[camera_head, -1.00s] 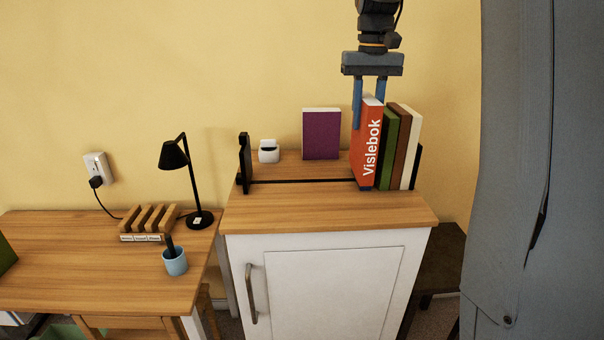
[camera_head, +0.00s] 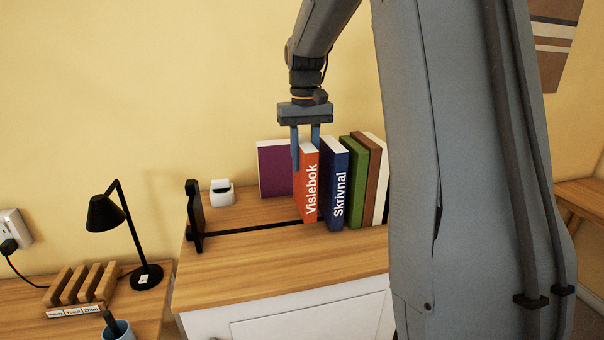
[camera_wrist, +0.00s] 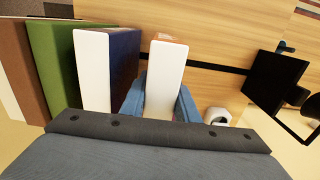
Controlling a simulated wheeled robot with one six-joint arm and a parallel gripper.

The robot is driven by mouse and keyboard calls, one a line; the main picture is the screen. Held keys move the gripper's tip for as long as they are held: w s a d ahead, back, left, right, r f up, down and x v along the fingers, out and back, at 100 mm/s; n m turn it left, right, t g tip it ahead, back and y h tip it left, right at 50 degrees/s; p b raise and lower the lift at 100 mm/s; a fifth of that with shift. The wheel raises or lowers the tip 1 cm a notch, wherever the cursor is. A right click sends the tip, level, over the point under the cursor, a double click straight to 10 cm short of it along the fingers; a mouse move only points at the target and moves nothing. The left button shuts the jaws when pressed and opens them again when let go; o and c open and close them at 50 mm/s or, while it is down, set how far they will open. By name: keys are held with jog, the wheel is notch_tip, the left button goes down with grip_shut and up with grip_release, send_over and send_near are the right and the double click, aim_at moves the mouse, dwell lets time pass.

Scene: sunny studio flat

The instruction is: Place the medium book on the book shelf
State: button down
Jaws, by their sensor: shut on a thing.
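In the wrist view, the page edge of the orange book (camera_wrist: 165,75) shows between my blue fingers. The book is at the black rack (camera_head: 195,215) on the wooden cabinet top, just left of the blue book "Skrivnal" (camera_head: 335,190). A gap separates these two in the wrist view. I cannot tell whether the orange book's bottom touches the surface.
Green (camera_head: 354,185), brown and white books stand right of the blue one. A purple book (camera_head: 274,170) is behind. A small white object (camera_head: 221,192) is at the back left. The rack's left stretch is free. A black lamp (camera_head: 107,215) stands on the desk.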

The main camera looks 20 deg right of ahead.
aim_at(305, 143)
jog(key=shift+f+p, duration=0.7)
jog(key=shift+f, duration=1.4)
jog(key=c, duration=1.4)
grip_release()
jog(key=shift+o, duration=0.2)
notch_tip(305, 143, up, 12)
jog(key=b, duration=0.4)
jog(key=shift+b, duration=0.35)
